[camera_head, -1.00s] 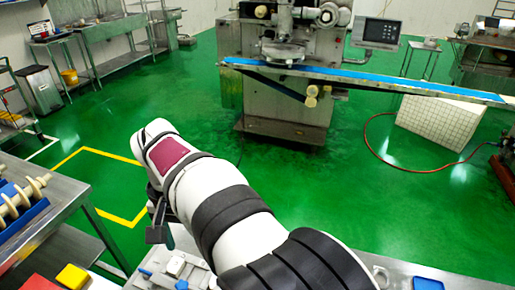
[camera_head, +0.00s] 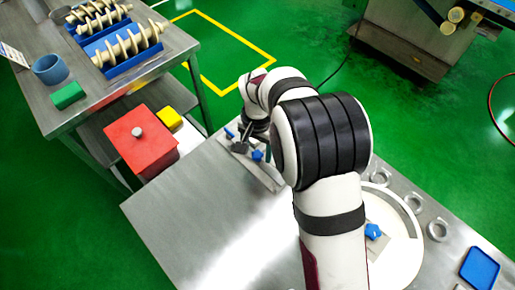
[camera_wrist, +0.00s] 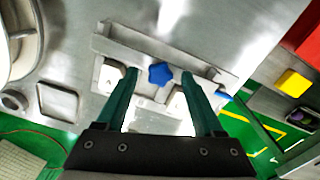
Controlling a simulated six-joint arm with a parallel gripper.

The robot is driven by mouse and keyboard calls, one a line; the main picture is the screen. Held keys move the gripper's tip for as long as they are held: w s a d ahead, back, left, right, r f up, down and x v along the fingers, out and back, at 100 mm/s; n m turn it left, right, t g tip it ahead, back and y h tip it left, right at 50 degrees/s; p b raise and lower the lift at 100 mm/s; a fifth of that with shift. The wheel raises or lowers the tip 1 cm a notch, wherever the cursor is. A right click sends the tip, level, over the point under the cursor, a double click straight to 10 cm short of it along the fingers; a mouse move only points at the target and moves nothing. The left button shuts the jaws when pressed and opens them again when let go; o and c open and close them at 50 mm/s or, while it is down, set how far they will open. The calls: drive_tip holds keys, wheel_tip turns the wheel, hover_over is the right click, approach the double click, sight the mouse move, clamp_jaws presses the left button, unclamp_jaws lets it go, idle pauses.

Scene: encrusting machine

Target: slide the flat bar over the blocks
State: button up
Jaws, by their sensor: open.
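A long grey flat bar (camera_wrist: 150,45) lies across the upper middle of the wrist view, on the steel table. Two pale blocks, one at left (camera_wrist: 112,76) and one at right (camera_wrist: 180,106), are beside it, with a blue star-shaped knob (camera_wrist: 160,75) between them. My gripper (camera_wrist: 158,74) is open, its two green fingers reaching toward the blocks and the knob, with nothing held. In the head view the gripper (camera_head: 247,138) is over this assembly (camera_head: 265,174), partly hidden by my arm. I cannot tell whether the fingertips touch anything.
A red box (camera_head: 140,140) and a yellow block (camera_head: 169,118) stand left of the table (camera_head: 190,215). A round white dish (camera_head: 405,258), metal rings (camera_head: 438,230) and a blue tray (camera_head: 479,268) are at right. The table's front middle is clear.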

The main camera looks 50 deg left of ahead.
drive_tip(key=shift+f, duration=0.15)
clamp_jaws()
idle(1.4)
